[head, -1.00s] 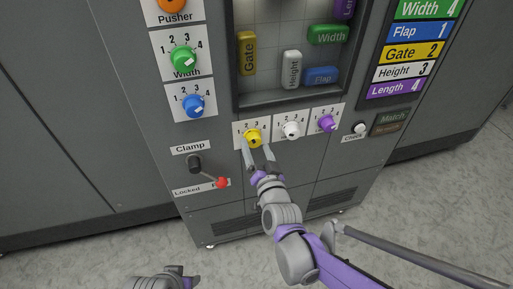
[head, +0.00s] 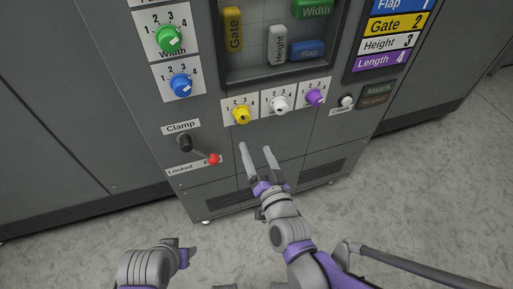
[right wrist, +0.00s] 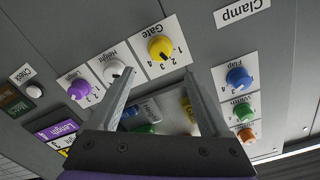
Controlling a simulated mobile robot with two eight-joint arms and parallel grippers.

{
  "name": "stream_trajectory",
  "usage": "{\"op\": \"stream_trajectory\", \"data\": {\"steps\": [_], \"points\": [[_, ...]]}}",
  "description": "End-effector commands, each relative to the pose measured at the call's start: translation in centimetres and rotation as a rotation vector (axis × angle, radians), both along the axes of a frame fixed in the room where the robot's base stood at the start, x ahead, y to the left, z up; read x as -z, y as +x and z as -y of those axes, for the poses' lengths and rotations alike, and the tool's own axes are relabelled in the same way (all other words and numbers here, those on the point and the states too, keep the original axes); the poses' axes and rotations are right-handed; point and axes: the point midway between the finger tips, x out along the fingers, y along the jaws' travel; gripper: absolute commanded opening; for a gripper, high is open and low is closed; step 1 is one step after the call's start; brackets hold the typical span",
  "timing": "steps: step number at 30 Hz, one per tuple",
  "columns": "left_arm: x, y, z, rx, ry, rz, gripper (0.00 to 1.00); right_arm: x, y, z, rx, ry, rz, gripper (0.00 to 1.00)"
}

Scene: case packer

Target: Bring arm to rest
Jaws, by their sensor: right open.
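My right gripper (head: 256,150) is open and empty. It is in front of the case packer's lower panel, below the yellow Gate knob (head: 241,116) and apart from it. In the right wrist view its two fingers (right wrist: 160,72) are spread with nothing between them, and the yellow knob (right wrist: 160,48) shows beyond them. My left gripper (head: 182,251) is low at the bottom left of the head view, away from the panel; its jaws are too unclear to read.
The white Height knob (head: 279,104), purple Length knob (head: 315,97) and Check button (head: 347,102) are right of the yellow knob. The clamp lever's red end (head: 213,159) sticks out left of my right gripper. Bare floor (head: 400,200) lies right of the cabinet.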

Motion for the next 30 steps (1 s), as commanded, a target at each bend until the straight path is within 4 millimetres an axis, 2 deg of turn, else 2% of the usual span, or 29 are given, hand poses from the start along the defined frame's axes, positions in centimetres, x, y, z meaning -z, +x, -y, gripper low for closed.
{"op": "stream_trajectory", "data": {"steps": [9, 11, 14, 17, 21, 25, 30], "points": [[0.0, 0.0, 0.0, 0.0, 0.0, 0.0, 0.5, 0.2, -0.1, 0.2, -0.003, -0.016, -0.017, 0.81], [0.0, 0.0, 0.0, 0.0, 0.0, 0.0, 0.5, 0.7, -0.4, 0.7, -0.011, -0.047, -0.054, 0.81], [0.0, 0.0, 0.0, 0.0, 0.0, 0.0, 0.5, 2.5, -1.7, 2.2, -0.036, -0.148, -0.176, 0.81], [0.0, 0.0, 0.0, 0.0, 0.0, 0.0, 0.5, 5.2, -4.5, 4.9, -0.061, -0.282, -0.363, 0.81], [0.0, 0.0, 0.0, 0.0, 0.0, 0.0, 0.5, 8.6, -9.7, 8.9, -0.083, -0.434, -0.62, 0.81], [0.0, 0.0, 0.0, 0.0, 0.0, 0.0, 0.5, 10.7, -14.6, 12.2, -0.091, -0.53, -0.826, 0.81], [0.0, 0.0, 0.0, 0.0, 0.0, 0.0, 0.5, 12.2, -21.2, 15.7, -0.089, -0.614, -1.067, 0.81]]}}
